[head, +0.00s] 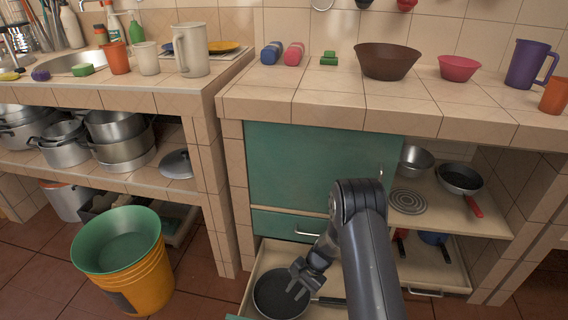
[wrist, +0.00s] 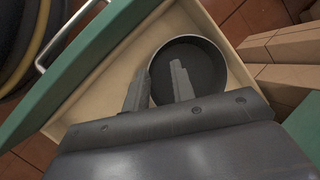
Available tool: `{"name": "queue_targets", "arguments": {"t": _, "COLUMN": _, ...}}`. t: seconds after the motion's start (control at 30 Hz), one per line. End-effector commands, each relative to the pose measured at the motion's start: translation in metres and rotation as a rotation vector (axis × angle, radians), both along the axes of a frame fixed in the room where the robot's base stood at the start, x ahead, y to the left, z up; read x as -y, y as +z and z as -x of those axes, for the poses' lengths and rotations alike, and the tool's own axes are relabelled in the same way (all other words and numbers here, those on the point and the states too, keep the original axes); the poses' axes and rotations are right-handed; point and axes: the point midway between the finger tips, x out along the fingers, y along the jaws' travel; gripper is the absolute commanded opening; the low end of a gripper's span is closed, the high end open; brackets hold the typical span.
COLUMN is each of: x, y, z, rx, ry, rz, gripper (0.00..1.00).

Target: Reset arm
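My gripper (head: 299,279) hangs low in front of the counter, over an open drawer (head: 258,268). In the wrist view its two fingers (wrist: 160,82) are spread apart with nothing visible between them. A dark frying pan (head: 279,296) lies in the drawer below the fingers, and it also shows in the wrist view (wrist: 205,58). The pan's handle points right in the head view and passes partly behind my arm. I cannot tell whether the fingertips touch the pan.
A green cabinet door (head: 300,165) is above, with a closed drawer (head: 285,226) beneath it. A yellow bucket (head: 143,272) stands on the floor at left. Right shelves hold a pan (head: 460,178) and a metal bowl (head: 415,160). The countertop (head: 330,106) has free room in front.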

Motion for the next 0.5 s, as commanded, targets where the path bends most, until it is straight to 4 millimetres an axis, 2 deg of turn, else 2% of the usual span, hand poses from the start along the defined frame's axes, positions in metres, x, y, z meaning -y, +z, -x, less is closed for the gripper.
{"name": "queue_targets", "arguments": {"t": 0.03, "x": 0.001, "y": 0.014, "z": 0.0, "rx": 0.0, "ry": 0.009, "rz": 0.0, "gripper": 0.24}}
{"name": "queue_targets", "arguments": {"t": 0.5, "x": 0.015, "y": 0.089, "z": 0.001, "rx": 0.0, "ry": 0.104, "rz": 0.001, "gripper": 0.24}}
